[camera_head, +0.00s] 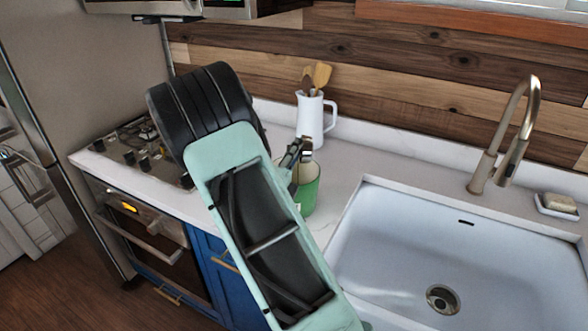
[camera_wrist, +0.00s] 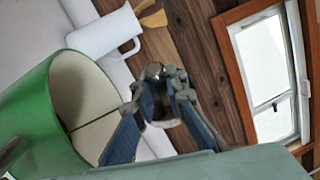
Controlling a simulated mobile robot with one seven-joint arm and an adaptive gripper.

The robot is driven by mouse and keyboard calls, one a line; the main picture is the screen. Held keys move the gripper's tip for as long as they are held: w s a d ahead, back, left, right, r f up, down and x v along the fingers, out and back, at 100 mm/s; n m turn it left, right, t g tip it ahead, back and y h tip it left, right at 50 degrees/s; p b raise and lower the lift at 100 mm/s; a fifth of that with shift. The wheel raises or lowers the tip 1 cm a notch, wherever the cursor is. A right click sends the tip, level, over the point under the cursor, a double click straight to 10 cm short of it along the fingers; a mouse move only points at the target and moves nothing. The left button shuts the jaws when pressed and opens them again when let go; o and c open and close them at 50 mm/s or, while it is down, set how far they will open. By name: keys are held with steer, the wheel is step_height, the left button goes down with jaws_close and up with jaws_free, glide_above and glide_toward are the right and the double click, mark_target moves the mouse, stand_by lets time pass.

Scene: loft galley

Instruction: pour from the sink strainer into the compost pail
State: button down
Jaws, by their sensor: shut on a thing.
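The green compost pail (camera_head: 311,192) stands on the counter left of the sink, partly hidden behind my arm. In the wrist view the pail (camera_wrist: 28,112) fills the left side, its pale inside and a thin dark line across the opening showing. My gripper (camera_head: 298,150) is above the pail. In the wrist view my gripper (camera_wrist: 161,84) is shut on a small shiny metal thing, which seems to be the sink strainer (camera_wrist: 154,72). The strainer (camera_head: 307,146) shows small above the pail in the head view. Its tilt and contents cannot be told.
A white pitcher (camera_head: 311,117) with wooden utensils stands behind the pail. The sink (camera_head: 400,245) with its tall faucet (camera_head: 503,130) is to the right, a soap dish (camera_head: 557,207) beside it. A cooktop (camera_head: 125,150) is at the left.

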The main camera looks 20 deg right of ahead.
steer(key=shift+a+r+n+p, duration=0.15)
steer(key=shift+r+n+p, duration=0.2)
steer(key=shift+n+p, duration=0.15)
steer(key=shift+w+a+f+n+t+p, duration=0.1)
steer(key=shift+a+n+t+p, duration=0.05)
steer(key=shift+n+t, duration=0.3)
steer(key=shift+w+a+f+n+t+p, duration=0.15)
steer(key=shift+n+t, duration=0.1)
steer(key=shift+n, duration=0.3)
stand_by(0.5)
steer(key=shift+a+r+n+t+p, duration=0.2)
steer(key=shift+r+n+t+p, duration=0.3)
steer(key=shift+r+n+p, duration=0.45)
stand_by(0.5)
